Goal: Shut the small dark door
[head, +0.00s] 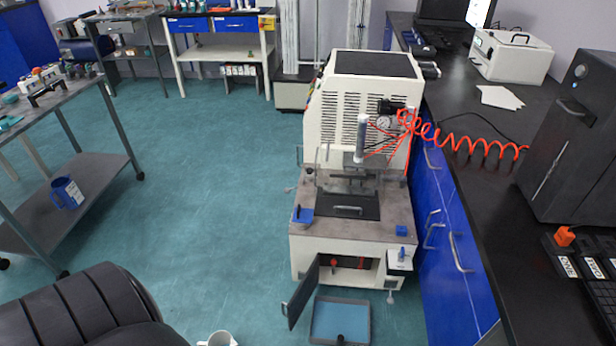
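The small dark door (303,293) is at the low front of the cream rheometer (360,150). It stands swung open on the left side of a low compartment (350,266) and juts out toward me, with a handle near its free edge. Red parts show inside the opening. Neither of my grippers shows in the head view.
A blue tray with a grey rim (341,320) lies low in front of the compartment, right of the door. Blue cabinets (440,215) under a dark counter stand close on the right. A grey cart (75,190) is at the left.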

